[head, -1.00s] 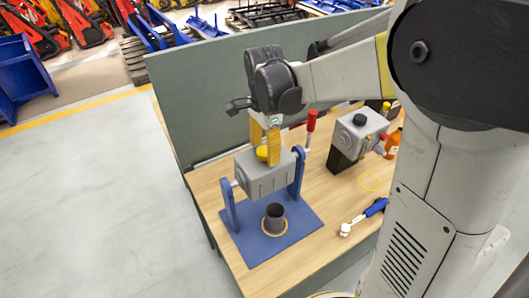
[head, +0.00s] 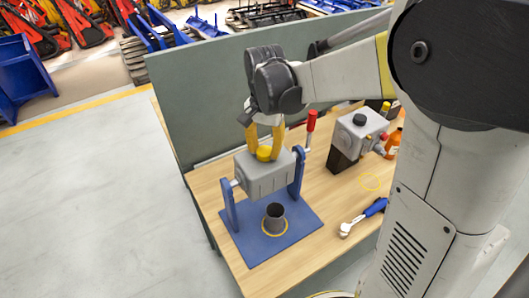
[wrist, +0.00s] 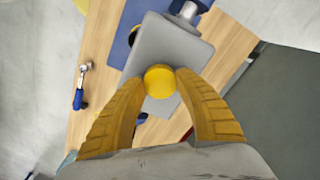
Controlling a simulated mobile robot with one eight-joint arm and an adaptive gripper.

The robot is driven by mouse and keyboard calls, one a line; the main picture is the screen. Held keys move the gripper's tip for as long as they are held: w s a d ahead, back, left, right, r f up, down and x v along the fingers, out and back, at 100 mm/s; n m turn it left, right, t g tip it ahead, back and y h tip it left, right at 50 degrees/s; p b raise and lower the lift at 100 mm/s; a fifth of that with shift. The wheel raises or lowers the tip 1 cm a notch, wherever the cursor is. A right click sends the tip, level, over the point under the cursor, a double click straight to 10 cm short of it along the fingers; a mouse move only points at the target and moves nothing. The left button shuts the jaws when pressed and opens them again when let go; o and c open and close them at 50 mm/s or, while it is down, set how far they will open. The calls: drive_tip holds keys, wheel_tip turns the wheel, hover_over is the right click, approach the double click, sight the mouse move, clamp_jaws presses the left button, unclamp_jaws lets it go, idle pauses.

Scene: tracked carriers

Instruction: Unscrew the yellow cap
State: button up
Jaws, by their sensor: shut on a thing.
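The yellow cap (head: 264,153) sits on top of a grey box-shaped housing (head: 268,179) held in a blue stand. In the wrist view the round yellow cap (wrist: 159,81) lies between the tips of my gripper's two yellow fingers. My gripper (head: 264,149) points down from above, with its fingers on either side of the cap, shut on it. It also shows in the wrist view (wrist: 159,84). The cap still rests on the housing; its thread is hidden.
The blue stand (head: 252,240) has a dark cup (head: 274,218) on its base plate. A red-handled lever (head: 311,121) rises at the right. A wrench with a blue handle (head: 364,217), a second grey unit (head: 360,134) and an orange bottle (head: 393,143) are farther right. A green panel (head: 205,100) stands behind.

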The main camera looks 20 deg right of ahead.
drive_tip(key=shift+n, duration=1.1)
drive_tip(key=n, duration=0.9)
drive_tip(key=shift+n, duration=0.4)
drive_tip(key=shift+r+n, duration=0.15)
drive_tip(key=shift+n, duration=0.95)
drive_tip(key=shift+c, duration=0.5)
drive_tip(key=shift+r, duration=0.1)
drive_tip(key=shift+r+p, duration=1.2)
drive_tip(key=shift+r, duration=0.15)
